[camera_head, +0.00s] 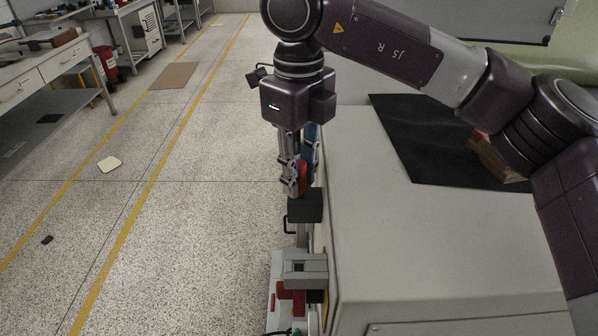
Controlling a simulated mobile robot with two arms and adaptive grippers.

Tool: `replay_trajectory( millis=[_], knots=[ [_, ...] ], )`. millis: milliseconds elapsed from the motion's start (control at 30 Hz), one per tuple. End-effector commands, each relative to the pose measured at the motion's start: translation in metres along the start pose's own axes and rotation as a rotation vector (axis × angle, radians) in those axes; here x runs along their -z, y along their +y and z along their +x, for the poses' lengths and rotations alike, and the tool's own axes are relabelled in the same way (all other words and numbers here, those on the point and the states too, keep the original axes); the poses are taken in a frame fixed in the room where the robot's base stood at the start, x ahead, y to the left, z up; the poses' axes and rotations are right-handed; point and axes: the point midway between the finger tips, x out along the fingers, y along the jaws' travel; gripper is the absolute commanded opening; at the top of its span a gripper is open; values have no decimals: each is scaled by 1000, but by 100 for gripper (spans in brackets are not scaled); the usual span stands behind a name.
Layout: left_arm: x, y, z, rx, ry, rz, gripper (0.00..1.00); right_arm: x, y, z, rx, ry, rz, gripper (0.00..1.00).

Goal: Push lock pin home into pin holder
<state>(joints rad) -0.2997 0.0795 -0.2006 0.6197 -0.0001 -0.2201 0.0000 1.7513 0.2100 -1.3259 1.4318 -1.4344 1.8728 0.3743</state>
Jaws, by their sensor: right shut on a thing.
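My right gripper (297,188) points down beside the left edge of the large grey machine cabinet. It is shut on a small red piece (303,177), which looks like the lock pin; the fingers hide much of it. A black block (305,207) is just below the fingertips, and I cannot tell whether the red piece touches it. Nearer to me is a grey block with a square opening (305,268), with red parts (290,298) below it. I cannot tell for sure which of these is the pin holder. My left gripper is out of view.
Speckled floor (190,230) with yellow lines lies open on the left. A workbench (50,75) stands far left.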

Motion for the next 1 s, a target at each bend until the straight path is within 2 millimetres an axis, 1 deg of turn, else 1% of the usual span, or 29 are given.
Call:
replay_trajectory(
  millis=[633,667,700,833,1000],
  knots=[
    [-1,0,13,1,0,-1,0,0,0,17,0,0,0,0],
    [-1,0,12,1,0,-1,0,0,0,16,0,0,0,24],
    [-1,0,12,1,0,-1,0,0,0,16,0,0,1,29],
    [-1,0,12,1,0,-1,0,0,0,16,0,0,0,43],
    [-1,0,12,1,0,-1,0,0,0,16,0,0,0,43]
  ],
)
